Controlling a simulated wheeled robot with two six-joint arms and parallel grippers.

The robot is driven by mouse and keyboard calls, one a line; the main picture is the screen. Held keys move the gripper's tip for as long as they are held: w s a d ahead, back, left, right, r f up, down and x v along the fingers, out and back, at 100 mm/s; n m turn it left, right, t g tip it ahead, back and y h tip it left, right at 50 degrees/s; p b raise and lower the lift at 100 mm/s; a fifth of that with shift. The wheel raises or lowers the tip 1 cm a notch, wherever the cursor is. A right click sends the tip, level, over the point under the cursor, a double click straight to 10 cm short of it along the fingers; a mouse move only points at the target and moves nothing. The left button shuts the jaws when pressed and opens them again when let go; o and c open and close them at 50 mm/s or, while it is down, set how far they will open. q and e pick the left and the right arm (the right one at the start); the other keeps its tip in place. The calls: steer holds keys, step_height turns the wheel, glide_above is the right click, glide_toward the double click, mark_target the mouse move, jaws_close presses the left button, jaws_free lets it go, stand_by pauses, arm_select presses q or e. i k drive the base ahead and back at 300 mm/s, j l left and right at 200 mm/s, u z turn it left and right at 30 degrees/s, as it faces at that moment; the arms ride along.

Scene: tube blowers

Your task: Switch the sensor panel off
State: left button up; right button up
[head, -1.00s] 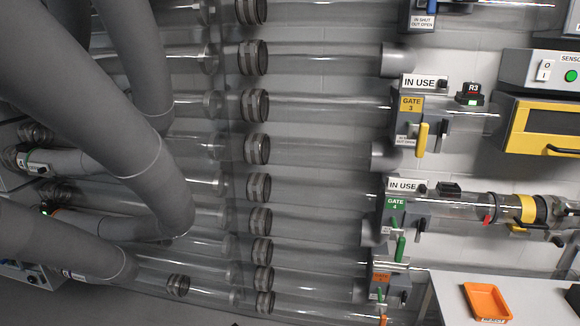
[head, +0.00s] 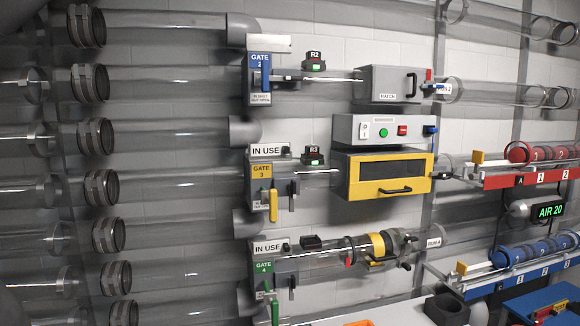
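The sensor panel (head: 391,130) is a light grey box on the wall, right of the middle in the head view. Its front carries a white rocker switch (head: 365,130) at the left, a green round button (head: 383,132), a red part (head: 403,130) and a blue part at the right end. Its lettering is too small to read, and so is which side of the rocker is pressed. Neither of my grippers is in view.
A yellow box (head: 386,175) with a dark window sits right under the panel, and a grey hatch box (head: 392,84) above it. Gate units, including yellow Gate 3 (head: 262,183), stand to the left. Red (head: 520,176) and blue tube racks project at the right.

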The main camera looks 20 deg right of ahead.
mark_target(364, 129)
steer(key=z, duration=1.35)
